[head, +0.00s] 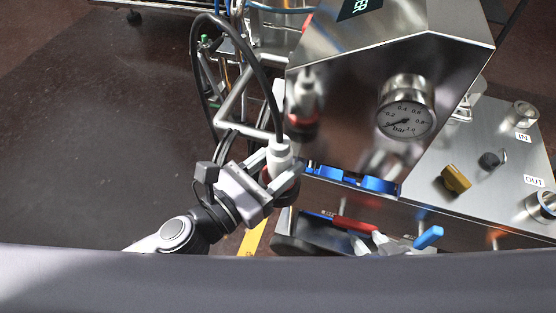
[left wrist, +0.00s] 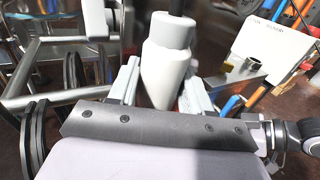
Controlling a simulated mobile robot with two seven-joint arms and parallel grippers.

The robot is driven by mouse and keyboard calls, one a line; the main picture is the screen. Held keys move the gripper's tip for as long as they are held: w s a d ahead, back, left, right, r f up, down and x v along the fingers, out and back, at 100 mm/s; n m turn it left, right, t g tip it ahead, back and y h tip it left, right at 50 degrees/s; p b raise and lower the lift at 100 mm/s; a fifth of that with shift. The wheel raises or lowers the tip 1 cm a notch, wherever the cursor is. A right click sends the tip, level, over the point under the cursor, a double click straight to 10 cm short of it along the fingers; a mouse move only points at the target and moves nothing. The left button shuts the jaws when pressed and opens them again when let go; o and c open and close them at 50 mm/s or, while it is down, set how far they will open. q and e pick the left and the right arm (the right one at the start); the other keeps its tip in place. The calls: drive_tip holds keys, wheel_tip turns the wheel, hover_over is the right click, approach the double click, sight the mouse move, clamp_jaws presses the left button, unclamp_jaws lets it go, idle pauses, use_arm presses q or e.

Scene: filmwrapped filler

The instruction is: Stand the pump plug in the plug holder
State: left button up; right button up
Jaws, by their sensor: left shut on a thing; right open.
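The white pump plug (head: 280,151) is held in my left gripper (head: 279,171), with a thick black cable rising from its top. It is roughly upright in the head view. In the left wrist view the plug (left wrist: 168,62) sits between the two fingers of my left gripper (left wrist: 162,92); its lower end is partly hidden there. My right gripper is not in view.
A shiny steel housing (head: 345,110) with a pressure gauge (head: 405,118) stands just right of my left gripper. Below it are a blue part (head: 352,181), a red handle (head: 355,224) and a blue handle (head: 429,238). Tubular frame (head: 240,105) is behind; the floor at left is clear.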

use_arm(q)
drive_tip(key=shift+f, duration=0.3)
idle(0.9)
drive_tip(key=o, duration=1.3)
